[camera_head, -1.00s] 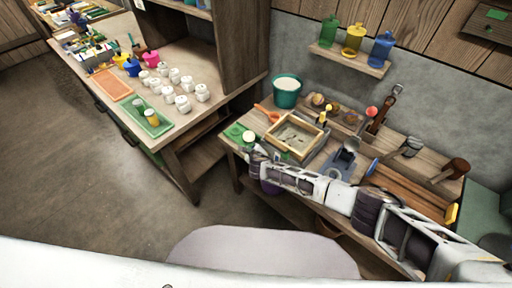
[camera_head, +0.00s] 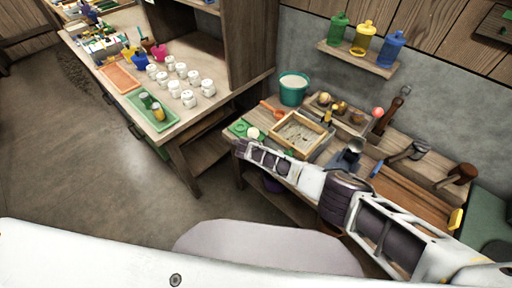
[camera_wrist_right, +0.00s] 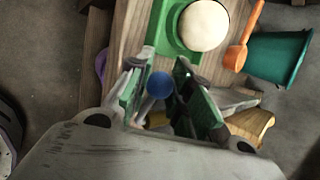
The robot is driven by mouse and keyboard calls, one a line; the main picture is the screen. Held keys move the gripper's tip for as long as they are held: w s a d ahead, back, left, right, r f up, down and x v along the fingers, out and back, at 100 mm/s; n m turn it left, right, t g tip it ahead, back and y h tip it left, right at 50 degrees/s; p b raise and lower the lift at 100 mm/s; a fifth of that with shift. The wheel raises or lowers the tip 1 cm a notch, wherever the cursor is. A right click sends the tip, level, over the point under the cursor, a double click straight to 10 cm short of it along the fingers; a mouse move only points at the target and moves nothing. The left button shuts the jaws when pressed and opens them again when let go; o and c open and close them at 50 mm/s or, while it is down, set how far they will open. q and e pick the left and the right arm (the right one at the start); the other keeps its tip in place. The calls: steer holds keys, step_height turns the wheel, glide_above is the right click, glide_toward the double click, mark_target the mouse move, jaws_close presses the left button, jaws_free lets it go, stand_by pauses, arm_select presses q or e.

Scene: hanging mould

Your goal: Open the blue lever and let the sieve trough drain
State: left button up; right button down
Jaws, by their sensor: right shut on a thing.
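The sieve trough (camera_head: 278,141), a wooden-framed box with a grey, speckled inside, sits on the workbench in the head view. My right arm comes in from the right along the bench front, and my right gripper is by the trough's front left side, its fingertips hard to make out there. In the right wrist view my right gripper (camera_wrist_right: 160,72) has its green-padded fingers on either side of the round blue knob of the blue lever (camera_wrist_right: 160,85), closed on it. My left gripper is not in view.
A green plate with a pale ball (camera_head: 252,133), an orange scoop (camera_head: 270,107) and a green bucket (camera_head: 293,90) stand close to the trough. A mallet (camera_head: 463,172) and other tools lie right. The left table holds white jars (camera_head: 189,98).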

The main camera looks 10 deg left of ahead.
steer(key=shift+w+a+f+g+h+b, duration=0.15)
steer(key=shift+a+g+h+b, duration=0.25)
steer(key=shift+b, duration=0.2)
steer(key=shift+d, duration=0.1)
steer(key=c, duration=1.3)
jaws_free()
steer(key=shift+c, duration=0.2)
steer(key=shift+o, duration=0.5)
steer(key=shift+f, duration=0.1)
steer(key=shift+d+f, duration=0.1)
steer(key=shift+s+r, duration=0.2)
steer(key=v, duration=1.1)
steer(key=shift+r, duration=0.2)
